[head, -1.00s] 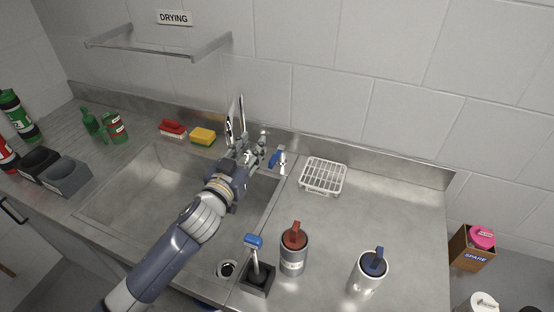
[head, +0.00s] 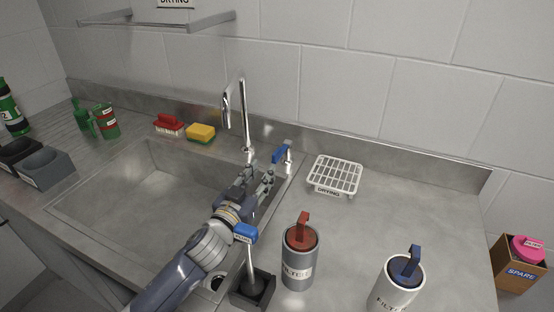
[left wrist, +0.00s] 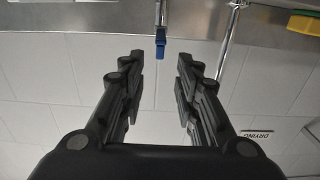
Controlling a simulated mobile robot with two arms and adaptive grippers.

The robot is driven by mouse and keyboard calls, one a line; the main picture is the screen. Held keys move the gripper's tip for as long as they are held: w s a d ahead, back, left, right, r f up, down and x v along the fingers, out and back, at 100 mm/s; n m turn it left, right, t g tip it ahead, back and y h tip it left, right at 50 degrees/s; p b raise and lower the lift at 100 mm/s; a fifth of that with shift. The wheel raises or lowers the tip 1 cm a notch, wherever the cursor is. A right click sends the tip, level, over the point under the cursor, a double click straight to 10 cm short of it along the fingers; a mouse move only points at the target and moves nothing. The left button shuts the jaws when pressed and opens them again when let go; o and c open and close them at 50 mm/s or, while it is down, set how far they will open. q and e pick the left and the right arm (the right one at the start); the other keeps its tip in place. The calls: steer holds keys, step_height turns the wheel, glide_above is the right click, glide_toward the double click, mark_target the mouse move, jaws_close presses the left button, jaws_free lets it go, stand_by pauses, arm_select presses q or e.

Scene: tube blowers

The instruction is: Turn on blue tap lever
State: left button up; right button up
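The blue tap lever (head: 281,152) sits on a short metal post behind the sink's right rim, right of the tall chrome tap (head: 243,118). My left gripper (head: 258,178) is over the right part of the sink, in front of the lever and apart from it. In the left wrist view the gripper (left wrist: 158,85) has its fingers spread with nothing between them. There the blue lever (left wrist: 160,42) shows beyond the fingertips, roughly centred between them, and the tap spout pipe (left wrist: 230,40) is to its right. My right gripper is in neither view.
A white drying rack (head: 335,175) stands right of the lever. A red-lidded filter (head: 299,262), a blue-lidded filter (head: 399,284) and a blue-handled brush in a dark holder (head: 252,287) stand in front. A yellow sponge (head: 201,132) lies behind the sink.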

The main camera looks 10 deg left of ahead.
mark_target(273, 157)
arm_select(q)
steer(key=w, duration=0.3)
steer(key=w+d, duration=0.1)
steer(key=w, duration=0.3)
steer(key=w+d+p, duration=0.1)
steer(key=w, duration=0.2)
steer(key=shift+w, duration=0.2)
jaws_close()
